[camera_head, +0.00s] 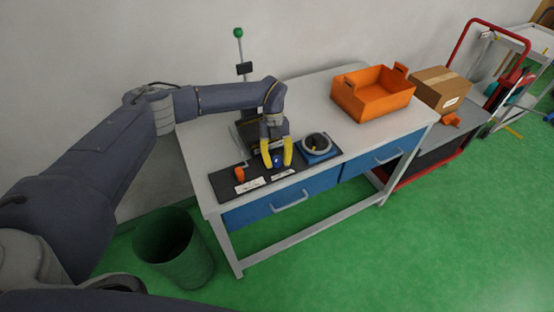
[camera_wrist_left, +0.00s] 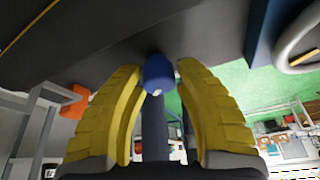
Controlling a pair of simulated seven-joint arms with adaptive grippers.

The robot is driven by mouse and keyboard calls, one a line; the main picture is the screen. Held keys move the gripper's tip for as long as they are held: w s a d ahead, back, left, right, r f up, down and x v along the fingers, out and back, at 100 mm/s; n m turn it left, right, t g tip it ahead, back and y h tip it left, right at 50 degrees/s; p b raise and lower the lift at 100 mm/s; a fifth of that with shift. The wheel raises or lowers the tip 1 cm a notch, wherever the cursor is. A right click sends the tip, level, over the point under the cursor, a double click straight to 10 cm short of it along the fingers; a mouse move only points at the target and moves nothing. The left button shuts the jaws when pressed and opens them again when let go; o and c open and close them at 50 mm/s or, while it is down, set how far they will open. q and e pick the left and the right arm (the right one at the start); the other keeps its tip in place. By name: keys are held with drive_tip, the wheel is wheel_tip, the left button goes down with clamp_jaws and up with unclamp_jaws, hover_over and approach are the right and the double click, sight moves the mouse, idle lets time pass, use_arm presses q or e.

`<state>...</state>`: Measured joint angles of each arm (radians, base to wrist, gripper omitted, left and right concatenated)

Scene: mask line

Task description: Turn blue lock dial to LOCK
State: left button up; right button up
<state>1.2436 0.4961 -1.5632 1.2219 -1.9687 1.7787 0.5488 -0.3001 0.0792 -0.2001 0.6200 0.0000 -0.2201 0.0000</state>
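The blue lock dial (camera_head: 277,161) stands on a black panel (camera_head: 225,187) at the front of the workbench. In the left wrist view the blue dial (camera_wrist_left: 158,75) shows as a small knob between the fingertips. My left gripper (camera_head: 277,154) is over the panel with its two yellow fingers pointing down, one on each side of the dial. The left gripper (camera_wrist_left: 157,80) looks open around the dial, with a small gap visible beside the knob. White labels (camera_head: 250,186) lie on the panel; their text is too small to read. My right gripper is out of view.
An orange knob (camera_head: 239,174) stands left of the dial. A blue box with a grey ring (camera_head: 318,145) is close on the right. An orange crate (camera_head: 373,97) and a cardboard box (camera_head: 440,90) stand farther right. A green bin (camera_head: 174,250) is on the floor.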

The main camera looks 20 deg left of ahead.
use_arm(q)
drive_tip(key=o, duration=0.4)
drive_tip(key=v, duration=1.2)
idle(0.3)
